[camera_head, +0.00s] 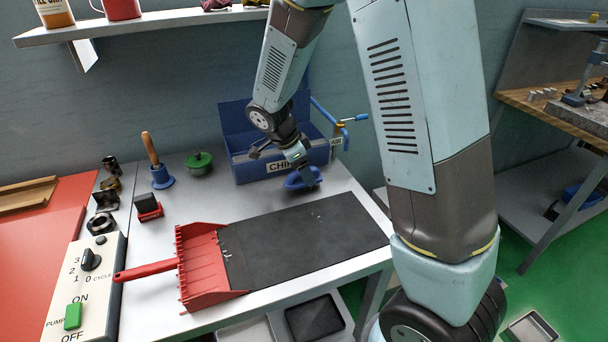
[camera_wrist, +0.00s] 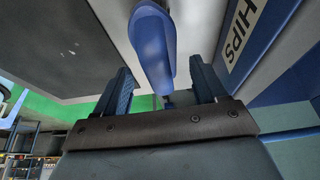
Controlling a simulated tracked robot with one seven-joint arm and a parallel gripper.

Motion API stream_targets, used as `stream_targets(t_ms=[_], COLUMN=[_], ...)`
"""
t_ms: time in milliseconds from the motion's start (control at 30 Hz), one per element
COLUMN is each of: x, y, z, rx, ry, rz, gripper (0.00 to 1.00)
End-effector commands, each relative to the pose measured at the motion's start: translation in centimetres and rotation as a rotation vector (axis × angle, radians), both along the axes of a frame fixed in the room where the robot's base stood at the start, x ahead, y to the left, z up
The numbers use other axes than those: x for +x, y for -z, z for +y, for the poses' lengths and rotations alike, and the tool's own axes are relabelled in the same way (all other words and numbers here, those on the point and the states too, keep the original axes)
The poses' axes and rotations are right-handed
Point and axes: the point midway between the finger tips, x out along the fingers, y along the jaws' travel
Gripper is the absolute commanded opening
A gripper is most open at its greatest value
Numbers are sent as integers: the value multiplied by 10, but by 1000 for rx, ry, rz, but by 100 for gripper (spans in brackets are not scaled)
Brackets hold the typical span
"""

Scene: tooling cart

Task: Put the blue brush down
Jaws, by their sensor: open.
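The blue brush (camera_head: 301,180) is at the front of the blue bin marked CHIPS, by the far edge of the dark mat. It appears to rest on the grey cart top, though its underside is hidden. My gripper (camera_head: 298,163) is right at the brush, reaching down from above. In the wrist view the blue brush (camera_wrist: 152,45) shows between and beyond the two fingers of my gripper (camera_wrist: 160,72). The fingers are spread, with a visible gap on each side of the brush's blue part. The bristles cannot be made out.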

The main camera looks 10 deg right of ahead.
Motion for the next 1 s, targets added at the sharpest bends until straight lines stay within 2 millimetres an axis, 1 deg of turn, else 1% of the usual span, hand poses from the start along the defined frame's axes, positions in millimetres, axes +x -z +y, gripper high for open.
stream_targets(t_ms=[100, 300, 500, 600, 833, 933, 1000], x=[-1, -4, -7, -7, -9, -13, -19], y=[-22, -58, -82, -89, -95, -104, -116], z=[9, 24, 34, 36, 36, 27, 16], rx=[2, 2, 1, 1, 4, 22, 46], ry=[-2, -2, -1, 0, -8, -42, -89], rz=[-4, -3, -2, -1, 3, 12, 25], gripper=[71, 71, 71, 71, 71, 71, 71])
